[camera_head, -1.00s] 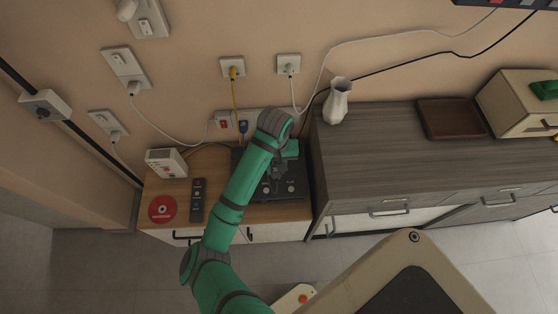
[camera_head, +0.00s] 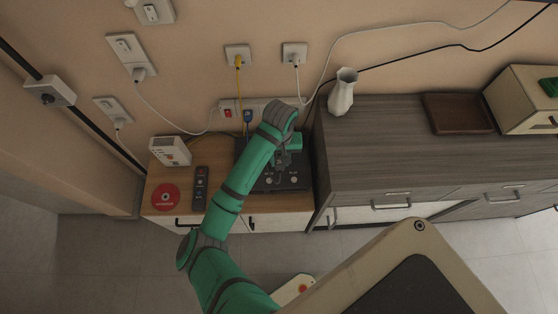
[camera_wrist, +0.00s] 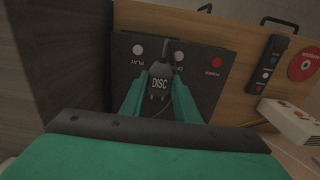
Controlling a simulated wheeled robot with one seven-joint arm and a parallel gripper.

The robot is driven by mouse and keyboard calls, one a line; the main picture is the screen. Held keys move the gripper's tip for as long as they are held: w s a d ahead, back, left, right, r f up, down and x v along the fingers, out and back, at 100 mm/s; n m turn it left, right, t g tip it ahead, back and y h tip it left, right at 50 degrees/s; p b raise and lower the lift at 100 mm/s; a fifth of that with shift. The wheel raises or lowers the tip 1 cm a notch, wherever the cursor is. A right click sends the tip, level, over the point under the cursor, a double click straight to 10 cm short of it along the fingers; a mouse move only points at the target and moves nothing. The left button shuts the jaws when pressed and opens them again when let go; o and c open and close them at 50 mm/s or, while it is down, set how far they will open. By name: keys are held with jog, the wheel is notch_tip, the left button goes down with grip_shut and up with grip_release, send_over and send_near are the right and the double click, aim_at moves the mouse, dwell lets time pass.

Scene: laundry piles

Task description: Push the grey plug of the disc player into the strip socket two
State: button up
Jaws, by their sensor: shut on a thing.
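In the wrist view, a dark grey plug (camera_wrist: 160,76) marked DISC sits between the fingertips of my gripper (camera_wrist: 159,92), which is shut on it. The black disc player (camera_wrist: 207,62) lies behind it, with round buttons and a PLAY label. In the head view, my gripper (camera_head: 283,158) is over the disc player (camera_head: 297,181), and my arm hides part of it and the plug. The white power strip (camera_head: 262,104) lies along the wall behind the player. A blue plug (camera_head: 247,116) is in it near the red switch. My wrist hides its right part, and I cannot make out socket two.
A white box (camera_head: 170,151), a dark remote (camera_head: 200,186) and a red disc (camera_head: 165,196) lie left of the player. A white vase (camera_head: 342,92) stands on the higher grey cabinet (camera_head: 400,140) to the right. Cables hang on the wall.

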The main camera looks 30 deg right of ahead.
jog(key=shift+w+d+f, duration=1.05)
jog(key=shift+d+f, duration=0.2)
jog(key=shift+f, duration=0.35)
jog(key=shift+w+d+f, duration=1)
jog(key=shift+d+f, duration=0.3)
jog(key=shift+f, duration=0.3)
jog(key=shift+w+d+f, duration=1.05)
jog(key=shift+d+f, duration=0.2)
jog(key=shift+f, duration=0.35)
jog(key=o, duration=0.4)
grip_shut()
notch_tip(320, 180, up, 7)
